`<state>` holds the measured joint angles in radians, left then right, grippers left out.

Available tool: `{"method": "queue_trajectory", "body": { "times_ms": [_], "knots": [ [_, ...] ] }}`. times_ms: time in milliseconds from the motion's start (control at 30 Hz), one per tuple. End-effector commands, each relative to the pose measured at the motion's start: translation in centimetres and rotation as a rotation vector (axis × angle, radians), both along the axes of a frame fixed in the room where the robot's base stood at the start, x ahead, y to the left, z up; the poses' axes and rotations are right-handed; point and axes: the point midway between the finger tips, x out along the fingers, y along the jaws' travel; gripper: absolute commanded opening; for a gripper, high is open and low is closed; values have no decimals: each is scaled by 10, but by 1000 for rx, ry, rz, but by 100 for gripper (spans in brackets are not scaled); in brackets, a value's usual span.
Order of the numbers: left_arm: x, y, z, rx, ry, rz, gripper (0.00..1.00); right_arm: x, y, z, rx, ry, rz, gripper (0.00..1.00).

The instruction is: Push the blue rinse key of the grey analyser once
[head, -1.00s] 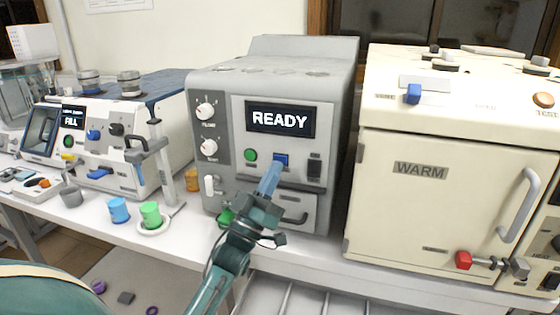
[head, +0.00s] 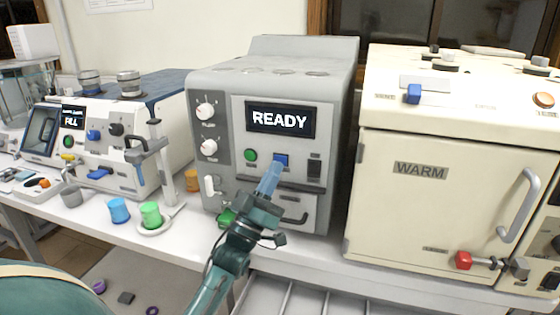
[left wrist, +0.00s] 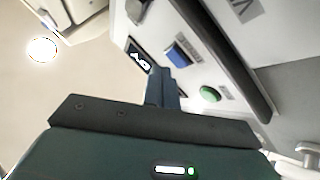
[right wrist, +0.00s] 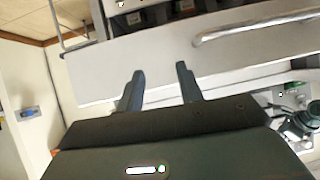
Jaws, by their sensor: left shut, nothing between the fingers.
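The grey analyser (head: 225,90) stands in the middle of the head view, its screen (head: 280,120) reading READY. Its blue rinse key (head: 281,160) is below the screen, right of a green button (head: 250,155). In the left wrist view the blue key (left wrist: 178,55) and the green button (left wrist: 210,93) both show. My left gripper (head: 272,168) is shut and empty, its fingertips just below the blue key and close to it. I cannot tell whether they touch. My right gripper (right wrist: 160,88) is open and empty, and shows only in its own wrist view.
A cream WARM oven (head: 445,195) stands right of the analyser. A white-and-blue machine (head: 120,135) stands left. A blue cup (head: 119,210) and a green cup (head: 150,215) sit on the white bench. A handle bar (head: 290,187) runs below the key.

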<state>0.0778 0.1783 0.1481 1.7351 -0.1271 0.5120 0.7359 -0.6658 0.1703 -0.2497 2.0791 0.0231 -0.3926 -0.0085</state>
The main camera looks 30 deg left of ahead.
Motion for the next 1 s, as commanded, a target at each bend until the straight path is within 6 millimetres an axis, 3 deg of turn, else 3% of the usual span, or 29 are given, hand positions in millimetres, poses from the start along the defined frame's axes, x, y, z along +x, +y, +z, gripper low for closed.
{"method": "queue_trajectory", "body": {
  "times_ms": [1000],
  "knots": [
    [8, 2, 0, 0, 0, 0, 0, 0, 0, -3, 0, 1, 0, 36]
  ]
}}
